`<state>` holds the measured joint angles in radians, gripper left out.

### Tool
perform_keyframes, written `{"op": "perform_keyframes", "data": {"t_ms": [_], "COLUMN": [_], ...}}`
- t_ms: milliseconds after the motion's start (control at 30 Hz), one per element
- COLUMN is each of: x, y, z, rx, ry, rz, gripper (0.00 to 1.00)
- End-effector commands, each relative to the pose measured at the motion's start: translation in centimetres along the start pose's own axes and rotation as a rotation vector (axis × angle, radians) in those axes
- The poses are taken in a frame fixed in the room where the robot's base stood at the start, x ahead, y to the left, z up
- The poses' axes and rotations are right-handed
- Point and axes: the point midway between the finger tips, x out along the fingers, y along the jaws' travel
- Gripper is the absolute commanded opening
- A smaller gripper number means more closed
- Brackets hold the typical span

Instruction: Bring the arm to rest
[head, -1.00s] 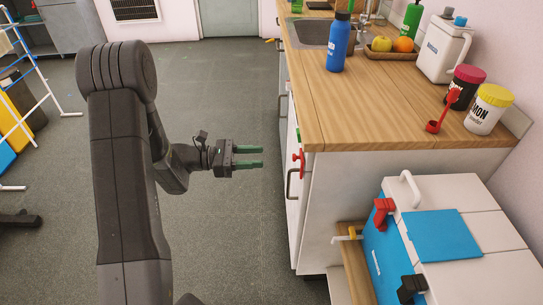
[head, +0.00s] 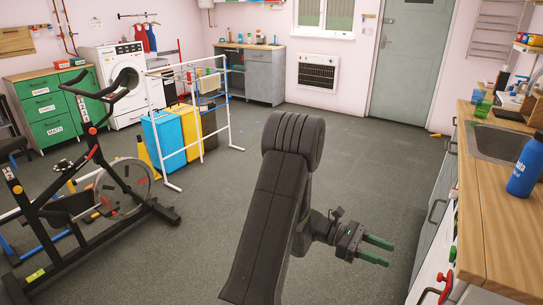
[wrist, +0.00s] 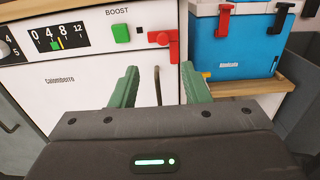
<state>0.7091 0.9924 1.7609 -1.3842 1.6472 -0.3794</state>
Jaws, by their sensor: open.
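My gripper (head: 376,251) is open and empty, with two green fingers, and hangs over the grey floor to the left of the wooden counter in the head view. In the wrist view my gripper (wrist: 157,86) points at a white appliance front (wrist: 88,92) with a dial, a green button and a red tap-like handle. The fingertips appear apart from that front. My arm stands in the middle of the head view, bent at a dark ribbed joint.
The counter (head: 482,206) with a sink (head: 495,143) and blue bottle (head: 525,168) runs along the right. An exercise bike (head: 88,200) stands at left, a white rack (head: 228,105) behind. A blue-and-white cooler box (wrist: 237,45) shows in the wrist view. Open floor lies between.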

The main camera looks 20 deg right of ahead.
Motion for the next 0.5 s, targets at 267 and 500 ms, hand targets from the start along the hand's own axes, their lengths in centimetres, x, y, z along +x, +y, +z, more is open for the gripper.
{"op": "perform_keyframes", "data": {"t_ms": [267,500], "x": [4.8,8.8], "y": [-0.1,-0.2], "z": [0.0,0.0], "rx": [-0.001,-0.001], "ry": [0.0,0.001], "rz": [-0.005,-0.005], "gripper": [0.42,0.42]}}
